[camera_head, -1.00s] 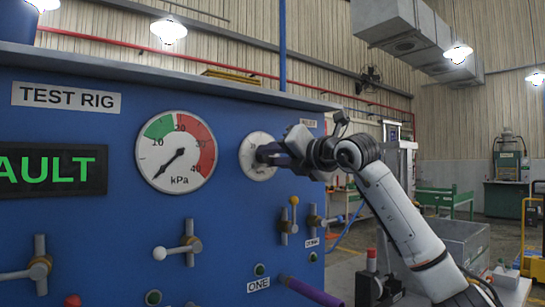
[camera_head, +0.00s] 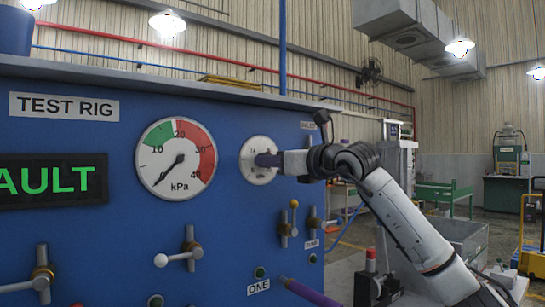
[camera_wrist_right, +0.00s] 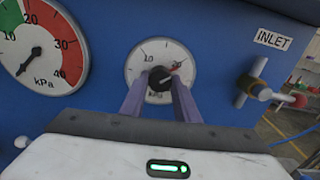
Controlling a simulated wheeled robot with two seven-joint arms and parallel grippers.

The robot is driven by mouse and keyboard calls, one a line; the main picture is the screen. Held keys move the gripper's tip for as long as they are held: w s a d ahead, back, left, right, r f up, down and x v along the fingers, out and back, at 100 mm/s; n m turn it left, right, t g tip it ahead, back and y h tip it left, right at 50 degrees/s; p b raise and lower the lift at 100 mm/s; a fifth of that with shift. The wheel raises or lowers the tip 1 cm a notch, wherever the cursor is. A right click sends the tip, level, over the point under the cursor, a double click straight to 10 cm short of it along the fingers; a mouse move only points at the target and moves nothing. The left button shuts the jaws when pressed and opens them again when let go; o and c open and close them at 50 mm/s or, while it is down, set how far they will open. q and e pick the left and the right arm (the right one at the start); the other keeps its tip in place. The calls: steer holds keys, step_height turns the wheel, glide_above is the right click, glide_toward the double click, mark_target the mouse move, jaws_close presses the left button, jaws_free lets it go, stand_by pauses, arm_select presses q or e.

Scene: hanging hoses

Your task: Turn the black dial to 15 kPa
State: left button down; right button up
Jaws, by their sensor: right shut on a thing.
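The black dial (camera_wrist_right: 160,78) shows as a small knob in the middle of a white round scale plate (camera_wrist_right: 139,70) in the wrist view. My right gripper (camera_wrist_right: 159,82) has a finger on each side of the knob and is shut on it. In the head view, the right gripper (camera_head: 268,159) meets the scale plate (camera_head: 251,148) and hides the knob. The plate's small markings are hard to read. The big kPa gauge (camera_head: 176,158) has its needle pointing lower left, near the bottom of its scale. My left gripper is not in view.
The blue panel (camera_head: 110,215) carries a green-lettered fault display (camera_head: 50,180), several valve levers (camera_head: 190,250) and a purple hose (camera_head: 310,292) below the dial. An INLET label and a valve (camera_wrist_right: 253,87) sit right of the dial in the wrist view.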

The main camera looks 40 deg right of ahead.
arm_select(q)
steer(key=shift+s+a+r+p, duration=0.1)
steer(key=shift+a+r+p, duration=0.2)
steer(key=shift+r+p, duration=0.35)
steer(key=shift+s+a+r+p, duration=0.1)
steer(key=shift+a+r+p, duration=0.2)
steer(key=shift+p, duration=0.55)
arm_select(e)
steer(key=shift+n, duration=5.1)
steer(key=o, duration=1)
steer(key=shift+o, duration=0.2)
